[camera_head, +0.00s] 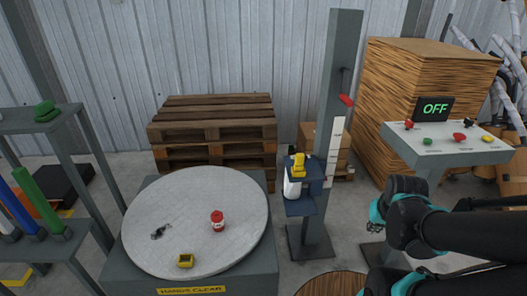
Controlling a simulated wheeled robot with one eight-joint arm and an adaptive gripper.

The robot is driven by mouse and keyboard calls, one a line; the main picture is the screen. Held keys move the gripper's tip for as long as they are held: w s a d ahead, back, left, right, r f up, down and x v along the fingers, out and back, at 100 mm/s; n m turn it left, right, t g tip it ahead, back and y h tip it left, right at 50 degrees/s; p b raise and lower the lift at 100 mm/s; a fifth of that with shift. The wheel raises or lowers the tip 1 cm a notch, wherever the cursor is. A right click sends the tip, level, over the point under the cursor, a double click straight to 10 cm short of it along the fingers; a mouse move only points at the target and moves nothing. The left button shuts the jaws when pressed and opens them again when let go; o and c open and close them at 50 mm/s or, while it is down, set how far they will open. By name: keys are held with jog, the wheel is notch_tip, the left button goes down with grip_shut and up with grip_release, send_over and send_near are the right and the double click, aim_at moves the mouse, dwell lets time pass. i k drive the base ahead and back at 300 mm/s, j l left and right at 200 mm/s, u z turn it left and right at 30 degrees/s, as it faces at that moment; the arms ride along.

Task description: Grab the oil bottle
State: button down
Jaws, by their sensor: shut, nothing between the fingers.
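A white bottle with a yellow top (296,178) stands upright in a blue holder (301,207) on the grey post; it looks like the oil bottle, though its label cannot be read. The holder hides its lower part. What appears to be my gripper (462,204) is at the right, beyond my dark arm with teal joints. It is shut and empty, well to the right of the bottle and apart from it. Most of its body is hard to make out.
A round grey turntable (180,235) at left carries a small red container (217,221) and a yellow item (185,261). A control console (445,145) reading OFF stands at right. Pallets (215,130) stand behind.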

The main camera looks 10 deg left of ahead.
aim_at(216, 218)
jog(key=u, duration=1.35)
jog(key=k+l+u, duration=0.1)
jog(key=l+u, duration=0.15)
jog(key=l, duration=0.3)
jog(key=k+l+u, duration=0.2)
jog(key=l, duration=0.3)
jog(key=i+l, duration=0.05)
jog(key=i, duration=0.05)
